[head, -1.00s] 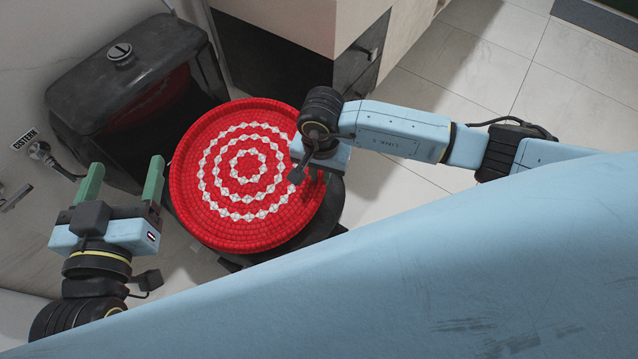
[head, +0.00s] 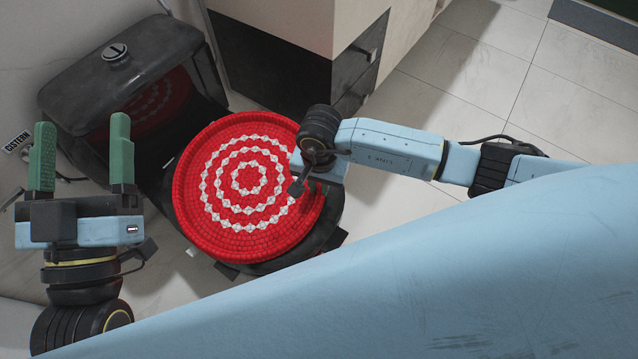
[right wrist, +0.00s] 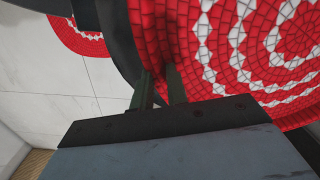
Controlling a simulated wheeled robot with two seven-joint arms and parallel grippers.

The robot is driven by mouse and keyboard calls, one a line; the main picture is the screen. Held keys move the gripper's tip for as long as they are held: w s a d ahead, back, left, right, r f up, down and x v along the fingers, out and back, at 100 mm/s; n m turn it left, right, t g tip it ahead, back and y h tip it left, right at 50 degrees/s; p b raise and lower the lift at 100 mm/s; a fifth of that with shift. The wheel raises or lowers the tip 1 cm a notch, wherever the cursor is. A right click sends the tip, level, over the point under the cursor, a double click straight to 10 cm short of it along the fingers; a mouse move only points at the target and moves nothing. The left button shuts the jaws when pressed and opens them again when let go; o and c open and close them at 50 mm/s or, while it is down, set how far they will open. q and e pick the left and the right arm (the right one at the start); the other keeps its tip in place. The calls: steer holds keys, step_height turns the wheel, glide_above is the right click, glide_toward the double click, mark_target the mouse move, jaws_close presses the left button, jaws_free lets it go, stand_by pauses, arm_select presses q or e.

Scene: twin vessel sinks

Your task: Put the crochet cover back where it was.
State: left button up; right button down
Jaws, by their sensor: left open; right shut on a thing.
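The crochet cover (head: 247,180) is a round red piece with white rings. In the head view it is over the black toilet (head: 322,222), its patterned face up; whether it rests on the toilet is unclear. My right gripper (right wrist: 160,85) is shut on the cover's edge, seen close in the right wrist view; in the head view its fingers are mostly hidden beneath the wrist. My left gripper (head: 81,123) is open and empty, left of the cover and clear of it, its green fingers pointing up the picture.
The glossy black cistern (head: 120,75) stands behind the toilet and mirrors the red pattern. A cabinet (head: 275,65) is at the top. Pale floor tiles (head: 480,75) are clear at upper right. The right wrist view also shows a red patterned piece (right wrist: 80,36) near the floor.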

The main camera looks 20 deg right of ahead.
steer(key=shift+f, duration=0.1)
steer(key=c, duration=1.4)
jaws_free()
